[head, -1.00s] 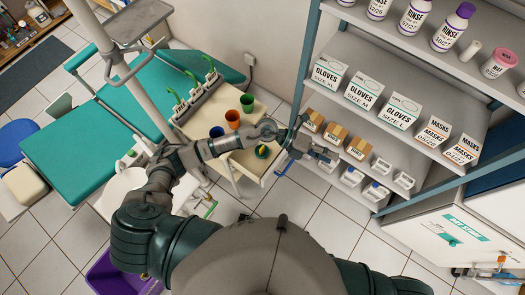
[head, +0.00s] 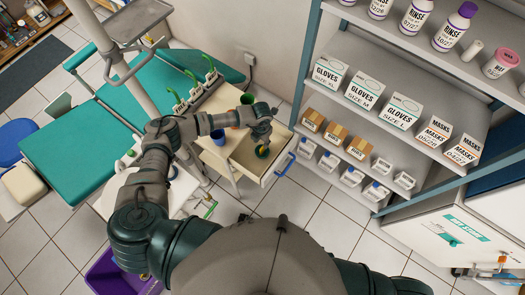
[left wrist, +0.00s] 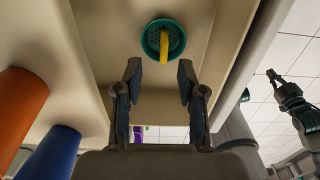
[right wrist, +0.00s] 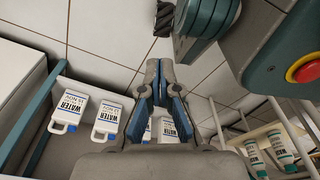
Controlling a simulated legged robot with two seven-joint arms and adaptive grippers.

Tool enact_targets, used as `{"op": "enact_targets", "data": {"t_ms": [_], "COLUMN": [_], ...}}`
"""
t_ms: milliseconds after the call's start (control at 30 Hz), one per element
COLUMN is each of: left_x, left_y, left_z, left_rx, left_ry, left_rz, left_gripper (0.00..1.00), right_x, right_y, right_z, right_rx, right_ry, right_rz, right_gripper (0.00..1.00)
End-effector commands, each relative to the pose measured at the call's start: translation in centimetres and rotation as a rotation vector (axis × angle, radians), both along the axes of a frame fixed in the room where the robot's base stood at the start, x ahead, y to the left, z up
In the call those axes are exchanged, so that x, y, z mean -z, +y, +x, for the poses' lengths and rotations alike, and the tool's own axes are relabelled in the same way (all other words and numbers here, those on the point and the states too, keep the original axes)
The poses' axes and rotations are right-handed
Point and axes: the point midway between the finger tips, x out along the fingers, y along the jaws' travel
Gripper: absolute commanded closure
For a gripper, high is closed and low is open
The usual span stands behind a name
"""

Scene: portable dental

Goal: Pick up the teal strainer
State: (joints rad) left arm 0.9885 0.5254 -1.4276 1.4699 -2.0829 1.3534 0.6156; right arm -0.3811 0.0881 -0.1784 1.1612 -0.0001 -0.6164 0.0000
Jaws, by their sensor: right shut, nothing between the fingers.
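The teal strainer (left wrist: 153,42) is a round perforated cup with a yellow handle, seen from above in the left wrist view. It lies in the open drawer (head: 245,158) of the small cart. In the head view the strainer (head: 262,151) shows partly, just below my left gripper (head: 262,140). In the left wrist view my left gripper (left wrist: 158,80) has its fingers apart, with the strainer beyond the gap between the tips and nothing held. My right gripper (right wrist: 159,65) has its fingertips together and holds nothing.
Orange (left wrist: 20,95) and blue (left wrist: 52,150) cups stand on the cart top beside the drawer. Shelves with glove boxes (head: 365,90) stand to the right. A teal dental chair (head: 110,105) lies to the left. Water jugs (right wrist: 107,120) show in the right wrist view.

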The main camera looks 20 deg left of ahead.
Motion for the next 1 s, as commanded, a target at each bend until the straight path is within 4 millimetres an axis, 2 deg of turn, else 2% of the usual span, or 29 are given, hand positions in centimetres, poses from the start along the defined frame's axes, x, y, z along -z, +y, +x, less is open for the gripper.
{"op": "enact_targets", "data": {"t_ms": [233, 500, 667, 800, 967, 1000], "left_x": [2.1, 6.1, 6.6, 6.5, 6.5, 6.5], "left_y": [-0.2, -0.5, -0.5, -0.5, -0.5, -0.5], "left_z": [-0.1, -0.2, -0.2, -0.2, -0.2, -0.2], "left_rx": [0.000, 0.000, 0.001, 0.001, 0.001, 0.001], "left_ry": [0.000, 0.002, -0.001, -0.001, -0.001, -0.001], "left_rz": [-0.001, -0.002, -0.003, -0.003, -0.003, -0.003], "left_gripper": [0.60, 0.60, 0.60, 0.60, 1.00, 1.00], "right_x": [-0.3, -0.5, -1.2, -1.2, -1.1, -1.1], "right_y": [-0.4, -0.4, -0.2, -0.2, -0.2, -0.2], "right_z": [0.0, 0.6, 1.8, 1.8, 1.6, 1.5], "right_rx": [0.001, 0.002, 0.003, 0.003, 0.003, 0.003], "right_ry": [0.004, 0.005, -0.015, -0.013, -0.009, -0.009], "right_rz": [-0.005, -0.007, -0.004, -0.004, -0.005, -0.005], "right_gripper": [1.00, 1.00, 1.00, 1.00, 1.00, 1.00]}}
